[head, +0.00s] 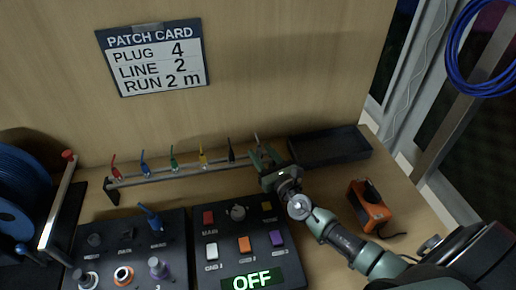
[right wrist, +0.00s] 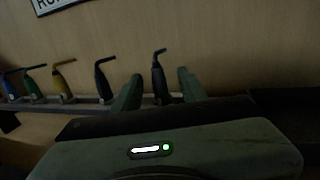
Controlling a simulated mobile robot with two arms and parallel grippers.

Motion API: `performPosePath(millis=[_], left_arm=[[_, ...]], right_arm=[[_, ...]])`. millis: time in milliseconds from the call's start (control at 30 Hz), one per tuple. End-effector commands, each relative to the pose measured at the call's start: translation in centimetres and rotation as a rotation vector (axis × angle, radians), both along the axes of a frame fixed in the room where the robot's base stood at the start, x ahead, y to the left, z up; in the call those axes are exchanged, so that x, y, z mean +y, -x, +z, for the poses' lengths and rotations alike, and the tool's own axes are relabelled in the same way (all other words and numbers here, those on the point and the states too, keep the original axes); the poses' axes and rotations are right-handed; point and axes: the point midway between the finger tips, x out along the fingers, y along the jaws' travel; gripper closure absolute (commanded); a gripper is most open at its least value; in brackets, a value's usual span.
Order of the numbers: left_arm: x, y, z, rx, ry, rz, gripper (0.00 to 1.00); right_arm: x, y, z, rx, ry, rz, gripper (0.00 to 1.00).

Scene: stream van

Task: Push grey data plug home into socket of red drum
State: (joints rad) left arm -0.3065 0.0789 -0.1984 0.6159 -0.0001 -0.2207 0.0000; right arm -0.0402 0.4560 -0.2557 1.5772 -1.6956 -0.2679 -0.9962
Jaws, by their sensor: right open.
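A grey plug (head: 257,141) stands at the right end of the plug rail, partly hidden by my right gripper (head: 265,159). In the right wrist view the dark grey plug (right wrist: 158,80) stands upright with its bent cable end on top. My right gripper (right wrist: 158,92) is open, with one finger on each side of this plug. No contact with the plug can be made out. No red drum shows in either view; the drum (head: 22,200) at the left edge is blue. My left gripper is not in view.
Red, blue, green, yellow and black plugs stand along the rail (head: 180,173). A socket panel (head: 110,262) with a blue plug (head: 151,217) and a switch panel (head: 213,277) reading OFF lie in front. A black tray (head: 330,157) and orange box (head: 370,212) are right.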

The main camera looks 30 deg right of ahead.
Motion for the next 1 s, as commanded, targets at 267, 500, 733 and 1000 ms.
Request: performPosePath(millis=[267, 500, 733, 1000], left_arm=[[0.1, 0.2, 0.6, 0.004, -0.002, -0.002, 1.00], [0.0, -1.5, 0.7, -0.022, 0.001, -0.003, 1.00], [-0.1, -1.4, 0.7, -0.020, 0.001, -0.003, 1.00], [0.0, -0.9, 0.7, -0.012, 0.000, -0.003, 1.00]], right_arm=[[0.2, -3.9, 0.4, -0.001, 0.001, -0.001, 0.58], [0.2, -4.4, 0.3, 0.000, -0.001, 0.000, 0.58], [0.2, -4.3, 0.3, 0.000, 0.000, 0.000, 1.00], [0.2, -4.3, 0.3, 0.000, 0.000, 0.000, 1.00]])
